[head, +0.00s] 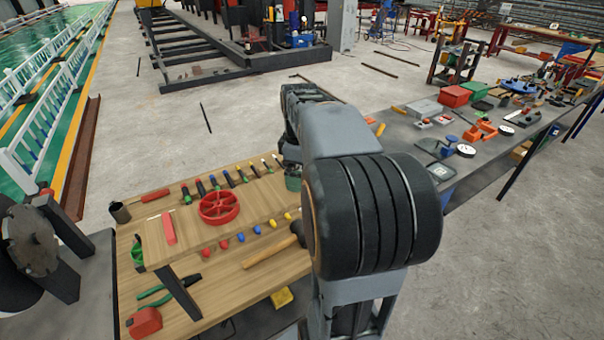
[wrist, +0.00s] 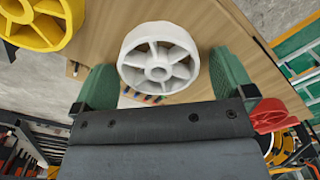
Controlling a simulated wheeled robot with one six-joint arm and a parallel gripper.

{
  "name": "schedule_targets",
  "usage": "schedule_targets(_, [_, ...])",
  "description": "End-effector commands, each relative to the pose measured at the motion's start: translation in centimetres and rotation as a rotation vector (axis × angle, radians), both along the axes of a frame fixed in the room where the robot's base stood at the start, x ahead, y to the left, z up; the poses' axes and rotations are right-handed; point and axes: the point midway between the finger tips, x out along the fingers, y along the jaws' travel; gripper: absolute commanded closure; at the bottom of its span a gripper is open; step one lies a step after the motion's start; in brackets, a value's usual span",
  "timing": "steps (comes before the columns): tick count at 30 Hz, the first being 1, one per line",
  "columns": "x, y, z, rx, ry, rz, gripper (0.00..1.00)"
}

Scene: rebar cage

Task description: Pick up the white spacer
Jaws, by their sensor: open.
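The white spacer (wrist: 158,68) is a spoked wheel, seen face-on in the wrist view. It shows in the space between the two green fingers of my gripper (wrist: 165,80), with visible gaps on both sides. My gripper is open and holds nothing. The depth between the fingertips and the spacer is hard to tell. I cannot make out the white spacer in the head view, where my arm covers part of the wooden bench.
A yellow spoked wheel (wrist: 38,22) is at upper left in the wrist view. A red spoked wheel (head: 219,207) lies on the wooden bench (head: 200,265), among markers, a hammer (head: 270,252) and pliers. A grey table (head: 405,135) with tools stands at right.

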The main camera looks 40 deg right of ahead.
Motion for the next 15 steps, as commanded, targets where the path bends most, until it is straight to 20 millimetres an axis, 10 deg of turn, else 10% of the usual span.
schedule_targets(6, [0.0, -0.02, -0.02, 0.0, 0.0, 0.0, 0.02])
schedule_targets(15, [0.0, -0.01, 0.0, -0.001, -0.001, 0.0, 0.31])
